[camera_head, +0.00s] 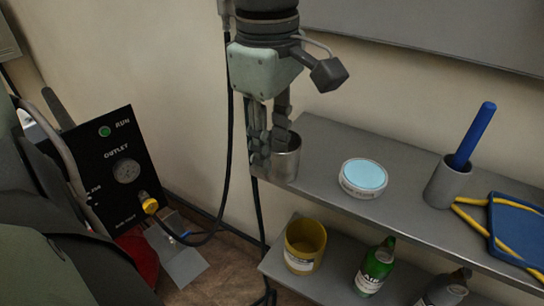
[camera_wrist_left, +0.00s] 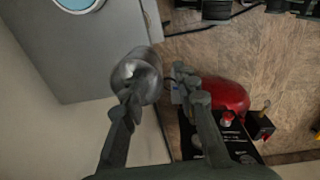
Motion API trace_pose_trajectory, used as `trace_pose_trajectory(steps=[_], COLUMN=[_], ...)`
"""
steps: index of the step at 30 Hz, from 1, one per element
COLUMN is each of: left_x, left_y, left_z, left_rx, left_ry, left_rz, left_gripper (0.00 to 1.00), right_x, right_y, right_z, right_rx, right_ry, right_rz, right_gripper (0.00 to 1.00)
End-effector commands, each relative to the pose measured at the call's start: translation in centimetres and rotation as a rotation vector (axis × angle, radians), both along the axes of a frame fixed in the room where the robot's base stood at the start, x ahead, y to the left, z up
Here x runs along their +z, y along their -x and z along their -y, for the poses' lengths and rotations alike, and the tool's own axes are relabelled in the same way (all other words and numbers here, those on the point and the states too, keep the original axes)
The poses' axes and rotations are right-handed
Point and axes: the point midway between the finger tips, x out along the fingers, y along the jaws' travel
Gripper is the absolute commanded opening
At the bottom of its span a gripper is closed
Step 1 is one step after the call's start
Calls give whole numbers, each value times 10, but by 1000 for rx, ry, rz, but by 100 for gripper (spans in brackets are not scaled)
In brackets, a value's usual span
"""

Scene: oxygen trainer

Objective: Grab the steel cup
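The steel cup (camera_head: 287,163) stands at the left end of the upper grey shelf. My left gripper (camera_head: 267,145) comes down from above at the cup, its fingers pointing down and overlapping the cup's left side and rim. In the left wrist view, the steel cup (camera_wrist_left: 148,72) lies near the left finger, whose tip overlaps it. The right finger is apart from the cup, with a gap between. The gripper (camera_wrist_left: 160,98) is open. I cannot tell whether a finger touches the cup or is inside its rim. My right gripper is not in view.
On the upper shelf (camera_head: 400,215) are a round blue-topped tin (camera_head: 363,178), a grey holder (camera_head: 447,187) with a blue rod, and a blue board with yellow tubing. A yellow cup (camera_head: 305,246) and green bottle (camera_head: 374,267) stand below. A black panel (camera_head: 122,165) is at left.

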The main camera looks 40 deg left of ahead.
Motion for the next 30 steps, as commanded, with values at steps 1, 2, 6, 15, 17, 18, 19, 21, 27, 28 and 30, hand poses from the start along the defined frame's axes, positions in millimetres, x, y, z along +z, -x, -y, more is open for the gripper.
trace_pose_trajectory(steps=[1,2,6,15,17,18,19,21,27,28,30], left_x=[13,19,50,89,91,92,92,92,92,91,88], left_y=[-1,-1,1,4,4,4,4,4,4,3,0], left_z=[0,0,0,1,1,1,1,1,1,2,8], left_rx=[0,1,1,-1,-1,-1,-1,-1,0,1,16], left_ry=[1,1,1,0,0,0,0,0,3,12,71], left_rz=[8,8,6,2,1,1,1,0,0,1,5], left_gripper=[29,29,29,29,29,29,29,29,29,29,29], right_x=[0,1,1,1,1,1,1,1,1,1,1], right_y=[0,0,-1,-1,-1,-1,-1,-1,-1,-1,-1], right_z=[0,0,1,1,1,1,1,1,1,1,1], right_rx=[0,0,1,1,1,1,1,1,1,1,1], right_ry=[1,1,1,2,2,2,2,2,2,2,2], right_rz=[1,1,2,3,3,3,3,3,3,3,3], right_gripper=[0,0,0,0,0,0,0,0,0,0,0])
